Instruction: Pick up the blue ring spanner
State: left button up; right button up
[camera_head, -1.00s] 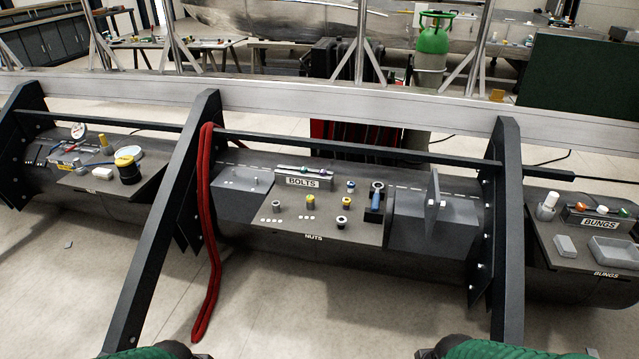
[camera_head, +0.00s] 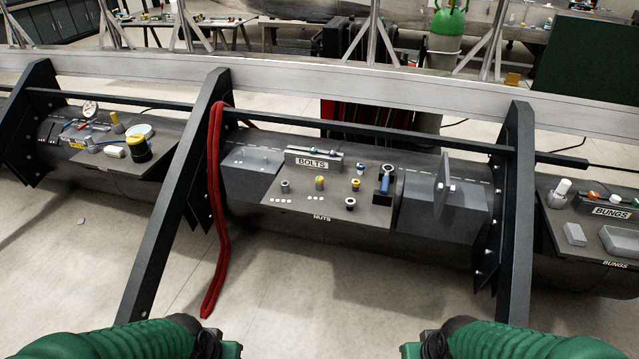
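The blue ring spanner (camera_head: 385,184) is on the dark shelf plate (camera_head: 290,214) of the middle float, at the plate's right end. Its dark ring end is at the top and its blue part is below; I cannot tell whether it stands or lies. Only my green arms show at the bottom edge, left and right, with dark joint parts at their inner ends. Neither gripper can be made out, and both arms are well short of the shelf.
A BOLTS rack (camera_head: 312,163) and several nuts stand left of the spanner. A grey block with an upright plate (camera_head: 442,184) is just right of it. Dark slanted posts (camera_head: 180,200) flank the middle float. A red strap (camera_head: 214,220) hangs by the left post.

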aim_at(385, 189)
jog(key=i+l+u, duration=0.2)
jog(key=i+l, duration=0.4)
jog(key=i, duration=0.2)
jog(key=i+l+u, duration=0.2)
jog(key=i+l, duration=0.5)
jog(key=i+l+u, duration=0.25)
jog(key=i+l, duration=0.5)
jog(key=l, duration=0.1)
